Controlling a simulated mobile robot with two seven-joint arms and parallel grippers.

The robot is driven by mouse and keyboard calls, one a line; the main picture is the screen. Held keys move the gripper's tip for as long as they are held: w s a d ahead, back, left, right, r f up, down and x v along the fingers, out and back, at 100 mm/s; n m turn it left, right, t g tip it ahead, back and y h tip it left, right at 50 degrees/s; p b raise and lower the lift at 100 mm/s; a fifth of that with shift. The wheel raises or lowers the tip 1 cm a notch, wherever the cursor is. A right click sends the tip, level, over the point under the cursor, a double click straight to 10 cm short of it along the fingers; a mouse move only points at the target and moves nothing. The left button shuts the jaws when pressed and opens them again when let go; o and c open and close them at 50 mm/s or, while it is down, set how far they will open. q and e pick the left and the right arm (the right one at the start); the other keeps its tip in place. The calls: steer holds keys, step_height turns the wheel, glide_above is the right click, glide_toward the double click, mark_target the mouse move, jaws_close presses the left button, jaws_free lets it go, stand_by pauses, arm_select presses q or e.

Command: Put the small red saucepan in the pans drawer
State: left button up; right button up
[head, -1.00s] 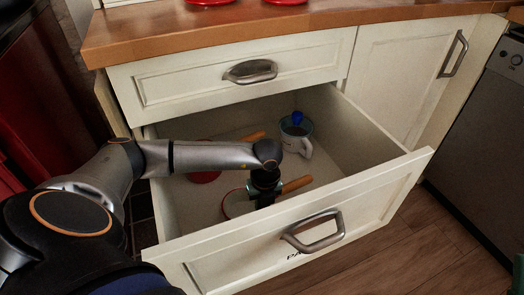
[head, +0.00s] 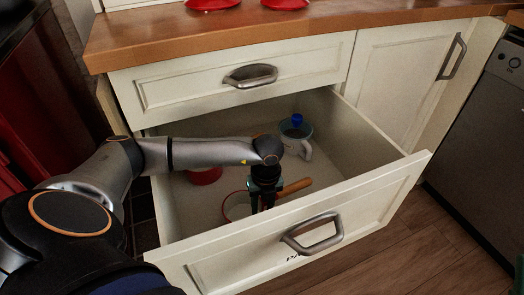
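The small red saucepan (head: 229,208) lies low in the open pans drawer (head: 372,195), near its front. Its red rim shows left of my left gripper, and its wooden handle (head: 297,187) points right. My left gripper (head: 262,207) reaches down into the drawer between pan body and handle end. Its dark fingers look spread apart, and they hide the joint of handle and pan. Whether they still touch the handle is hard to tell. My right gripper is out of view.
Another red pan (head: 205,176) sits farther back in the drawer, partly behind my arm. A pale mug-like pot with a blue knob (head: 297,130) stands at the back right. A shut drawer (head: 200,82) and wooden counter (head: 320,20) are above.

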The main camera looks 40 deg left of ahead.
arm_select(q)
step_height(320, 180, up, 10)
steer(key=p, duration=0.3)
steer(key=shift+w+d+f, duration=0.15)
steer(key=shift+w+d, duration=0.05)
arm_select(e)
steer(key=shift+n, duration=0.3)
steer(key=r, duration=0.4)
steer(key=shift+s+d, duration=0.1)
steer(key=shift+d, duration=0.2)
